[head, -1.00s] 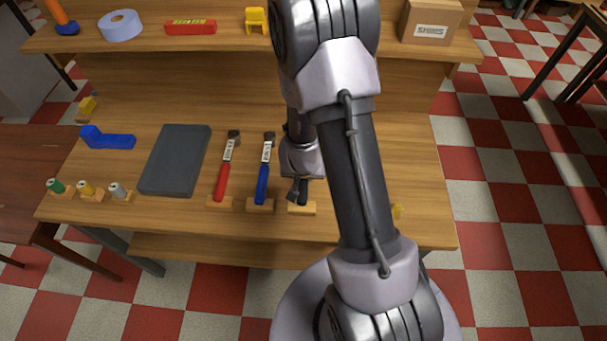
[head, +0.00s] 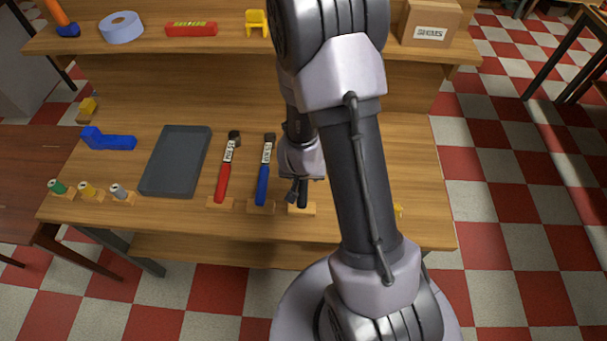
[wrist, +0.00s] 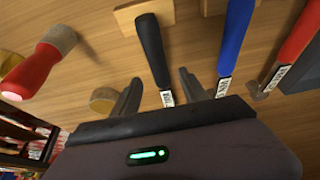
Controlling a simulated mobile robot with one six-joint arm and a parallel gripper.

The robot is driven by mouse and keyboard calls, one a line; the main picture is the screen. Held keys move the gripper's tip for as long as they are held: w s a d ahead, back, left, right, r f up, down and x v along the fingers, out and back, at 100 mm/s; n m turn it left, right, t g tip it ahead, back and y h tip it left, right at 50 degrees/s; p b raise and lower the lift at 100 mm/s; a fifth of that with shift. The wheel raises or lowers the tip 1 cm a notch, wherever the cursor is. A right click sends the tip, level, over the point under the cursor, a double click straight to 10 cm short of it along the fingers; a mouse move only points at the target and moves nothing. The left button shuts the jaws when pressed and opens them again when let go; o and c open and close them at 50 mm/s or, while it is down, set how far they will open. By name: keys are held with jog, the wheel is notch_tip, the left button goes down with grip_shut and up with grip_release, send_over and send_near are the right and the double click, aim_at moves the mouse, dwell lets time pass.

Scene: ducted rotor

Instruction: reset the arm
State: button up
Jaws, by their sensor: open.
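My gripper (wrist: 160,92) is open and empty in the wrist view. The black-handled tool (wrist: 150,45) shows between its two fingers, its labelled end toward the palm; I cannot tell the height gap. In the head view my gripper (head: 297,184) hangs over the far end of that tool, and its black handle (head: 303,196) points to the table's front edge, on a small wooden block. My arm hides part of the tool and the table to its right.
The blue-handled tool (head: 263,182) and red-handled tool (head: 223,180) lie just left. Further left are a dark grey tray (head: 175,160) and a blue part (head: 108,139). A shelf (head: 225,42) with a box (head: 430,22) runs along the back. A red-handled object (wrist: 38,65) shows in the wrist view.

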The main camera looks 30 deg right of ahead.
jog(key=p+v, duration=0.7)
jog(key=v, duration=0.7)
jog(key=w+a+r+t+y+b, duration=0.2)
jog(key=a+r+y+b, duration=0.1)
jog(key=a+b, duration=0.5)
jog(key=s+a+r+n+b, duration=0.1)
jog(key=s+a+r+b, duration=0.1)
jog(key=s+b, duration=0.3)
jog(key=s+a+r+n+y+b, duration=0.1)
jog(key=s+a+r+b, duration=0.1)
jog(key=s+b, duration=0.3)
jog(key=s, duration=0.3)
jog(key=shift+s+a+r+b, duration=0.25)
jog(key=shift+s+a+b, duration=0.05)
jog(key=shift+s+b, duration=0.1)
